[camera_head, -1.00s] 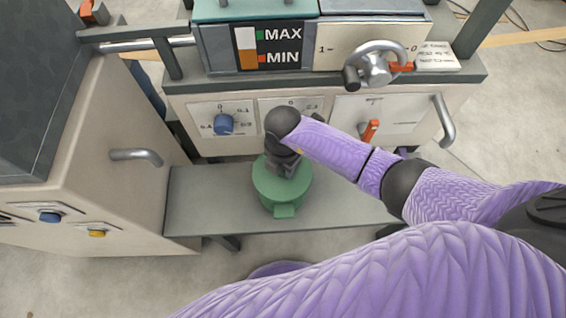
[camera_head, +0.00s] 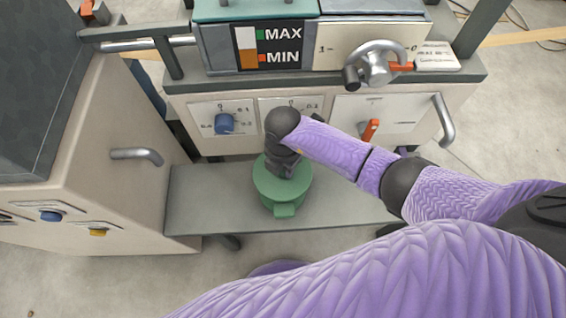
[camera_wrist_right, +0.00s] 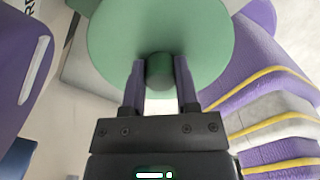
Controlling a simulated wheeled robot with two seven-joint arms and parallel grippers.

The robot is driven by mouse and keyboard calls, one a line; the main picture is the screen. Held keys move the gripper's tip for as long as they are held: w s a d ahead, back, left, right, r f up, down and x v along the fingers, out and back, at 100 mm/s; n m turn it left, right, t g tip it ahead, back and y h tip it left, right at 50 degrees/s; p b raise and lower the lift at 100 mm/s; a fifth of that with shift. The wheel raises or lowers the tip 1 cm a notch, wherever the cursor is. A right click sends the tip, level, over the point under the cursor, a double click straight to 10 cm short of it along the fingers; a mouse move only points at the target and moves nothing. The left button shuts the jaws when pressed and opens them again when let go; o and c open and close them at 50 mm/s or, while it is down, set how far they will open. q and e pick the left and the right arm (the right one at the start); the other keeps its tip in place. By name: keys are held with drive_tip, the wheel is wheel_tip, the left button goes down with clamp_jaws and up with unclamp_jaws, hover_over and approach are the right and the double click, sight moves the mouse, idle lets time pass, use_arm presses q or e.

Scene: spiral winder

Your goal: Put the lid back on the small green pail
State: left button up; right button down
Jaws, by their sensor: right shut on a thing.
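The small green pail (camera_head: 268,203) stands on the grey bench in the head view. Its round green lid (camera_head: 299,186) lies over the pail's top. I cannot tell whether a small gap is left between them. My right gripper (camera_head: 282,165) comes down from above onto the lid. In the right wrist view, the lid (camera_wrist_right: 115,45) fills the top middle, and my right gripper's two fingers (camera_wrist_right: 159,85) are shut on its round green knob (camera_wrist_right: 159,70). The lid hides the pail in that view. My left gripper is not in view.
The grey bench (camera_head: 215,200) is bare left of the pail. Behind it stands a machine with a blue knob (camera_head: 224,123), an orange lever (camera_head: 370,130) and a handwheel (camera_head: 375,68). A beige cabinet with a handle (camera_head: 136,154) stands at the left.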

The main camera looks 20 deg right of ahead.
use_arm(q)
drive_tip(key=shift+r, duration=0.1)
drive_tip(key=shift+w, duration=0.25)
use_arm(e)
drive_tip(key=c, duration=0.7)
unclamp_jaws()
drive_tip(key=o, duration=0.4)
drive_tip(key=shift+o, duration=1.4)
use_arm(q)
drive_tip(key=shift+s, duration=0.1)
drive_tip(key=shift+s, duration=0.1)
